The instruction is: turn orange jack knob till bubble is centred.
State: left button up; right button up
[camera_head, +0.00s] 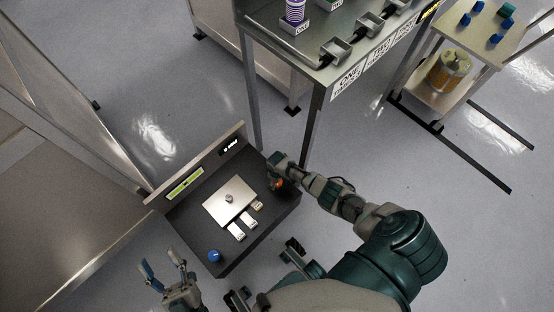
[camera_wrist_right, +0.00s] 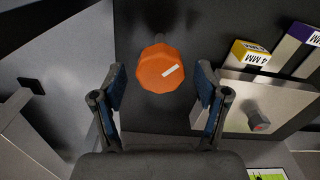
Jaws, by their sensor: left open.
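The orange jack knob (camera_head: 277,184) is at the right side of the dark tilted panel (camera_head: 180,216), partly hidden by my right gripper (camera_head: 280,172). In the right wrist view the orange knob (camera_wrist_right: 160,68) is faceted with a white mark. The right gripper's blue-padded fingers (camera_wrist_right: 160,88) are open on either side of it, with a gap at each side. The green level strip (camera_head: 185,183) is at the panel's back edge; its bubble is too small to read. Its end also shows in the wrist view (camera_wrist_right: 267,174). My left gripper (camera_head: 163,262) is open and empty, left of the panel.
A metal plate (camera_head: 230,200) with a small knob and labelled blocks (camera_head: 237,230) sits mid-panel. A blue knob (camera_head: 214,256) is at the panel's front. A steel table (camera_head: 300,52) and a cart (camera_head: 470,65) stand behind. Floor between is clear.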

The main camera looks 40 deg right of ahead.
jog(key=shift+r, duration=0.15)
jog(key=shift+r, duration=0.25)
notch_tip(320, 180, up, 11)
dwell(0.4)
dwell(0.4)
